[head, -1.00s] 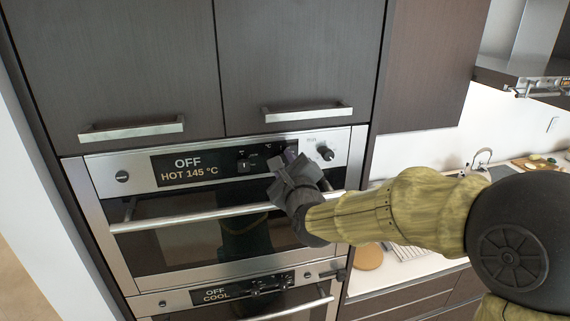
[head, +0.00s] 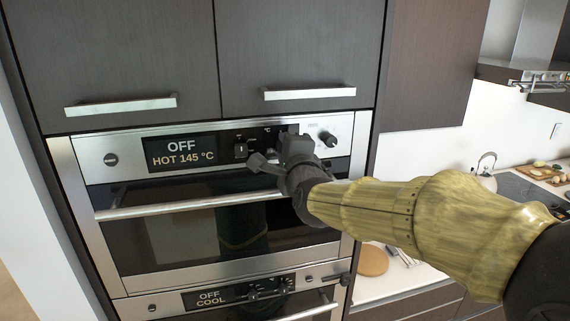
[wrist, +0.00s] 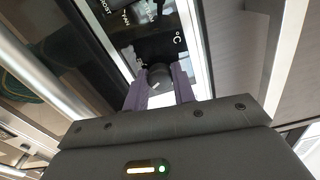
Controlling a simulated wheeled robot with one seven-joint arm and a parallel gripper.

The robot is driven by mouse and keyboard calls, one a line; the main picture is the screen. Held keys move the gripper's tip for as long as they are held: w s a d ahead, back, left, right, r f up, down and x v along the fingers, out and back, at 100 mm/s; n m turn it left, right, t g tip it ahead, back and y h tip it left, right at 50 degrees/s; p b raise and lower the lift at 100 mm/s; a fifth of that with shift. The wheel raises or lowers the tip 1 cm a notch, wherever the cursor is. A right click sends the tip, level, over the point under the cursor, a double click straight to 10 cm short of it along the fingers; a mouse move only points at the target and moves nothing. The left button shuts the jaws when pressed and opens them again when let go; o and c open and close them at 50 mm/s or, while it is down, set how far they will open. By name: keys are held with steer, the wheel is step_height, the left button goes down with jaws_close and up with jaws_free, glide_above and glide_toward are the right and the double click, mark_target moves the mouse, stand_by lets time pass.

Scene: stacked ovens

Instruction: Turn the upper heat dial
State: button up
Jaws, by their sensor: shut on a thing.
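The upper oven (head: 150,245) has a steel control panel with a display (head: 180,151) reading "OFF" and "HOT 145 °C". My gripper (head: 285,140) is at this panel, right of the display, and covers the heat dial in the head view. In the wrist view, my gripper (wrist: 160,90) has its two purple fingers on either side of the dark round heat dial (wrist: 159,76), shut on it. A "°C" label shows beside the dial. The dial's pointer setting is hard to read.
A small black switch (head: 240,150) sits left of my gripper, and another black knob (head: 328,138) sits to its right. The oven's long handle (head: 180,206) runs just below. Cabinet handles (head: 310,92) are above. The lower oven (head: 210,298) reads "OFF" and "COOL".

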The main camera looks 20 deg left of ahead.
steer(key=shift+f+n+b, duration=0.2)
steer(key=shift+n+b, duration=0.85)
steer(key=shift+n, duration=14.35)
steer(key=o, duration=1)
steer(key=shift+r, duration=0.1)
steer(key=shift+s+d, duration=0.1)
steer(key=shift+d, duration=0.05)
